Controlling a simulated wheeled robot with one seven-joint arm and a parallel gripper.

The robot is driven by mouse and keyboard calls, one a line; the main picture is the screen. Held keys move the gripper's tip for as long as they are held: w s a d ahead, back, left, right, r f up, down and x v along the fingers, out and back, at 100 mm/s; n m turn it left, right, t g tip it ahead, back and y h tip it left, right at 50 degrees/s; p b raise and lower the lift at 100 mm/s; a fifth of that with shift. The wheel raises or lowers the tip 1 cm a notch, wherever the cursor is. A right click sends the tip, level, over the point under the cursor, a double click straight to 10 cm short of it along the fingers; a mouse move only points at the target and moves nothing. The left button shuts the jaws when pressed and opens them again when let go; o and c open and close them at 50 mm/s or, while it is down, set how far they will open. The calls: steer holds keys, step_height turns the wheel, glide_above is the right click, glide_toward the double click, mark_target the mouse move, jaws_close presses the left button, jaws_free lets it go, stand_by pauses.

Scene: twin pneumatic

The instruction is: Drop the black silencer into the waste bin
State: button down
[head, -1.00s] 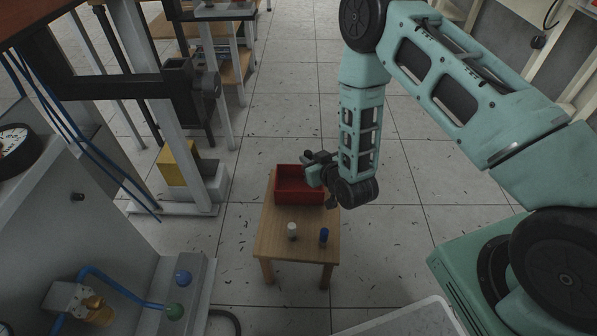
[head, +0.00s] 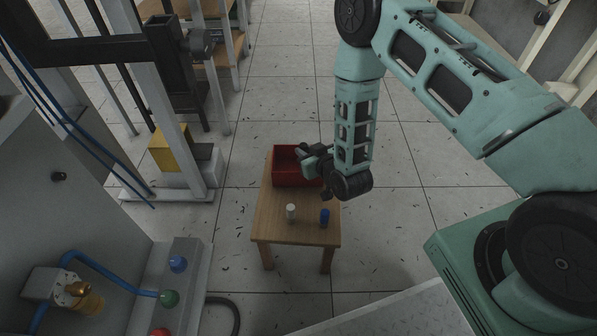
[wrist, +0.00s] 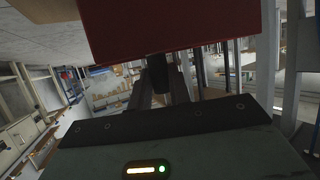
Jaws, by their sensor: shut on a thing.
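The waste bin is a red open box (head: 297,181) at the far end of a small wooden table. Its red wall (wrist: 185,30) fills the upper part of the wrist view. My gripper (head: 303,153) is at the bin's right side in the head view, its fingers over the bin's opening. In the wrist view my gripper (wrist: 160,85) is shut on a small dark piece, the black silencer (wrist: 157,68), which sits between the fingertips close to the red wall. The silencer cannot be made out in the head view.
A white cylinder (head: 291,212) and a blue cylinder (head: 325,217) stand on the near half of the wooden table (head: 270,225). A grey machine with coloured buttons (head: 168,298) is at the left. Open tiled floor surrounds the table.

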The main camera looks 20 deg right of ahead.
steer(key=c, duration=1.2)
jaws_free()
steer(key=shift+c, duration=0.2)
steer(key=shift+s+r, duration=0.1)
steer(key=p+v, duration=0.4)
steer(key=v, duration=1.3)
steer(key=shift+s, duration=0.1)
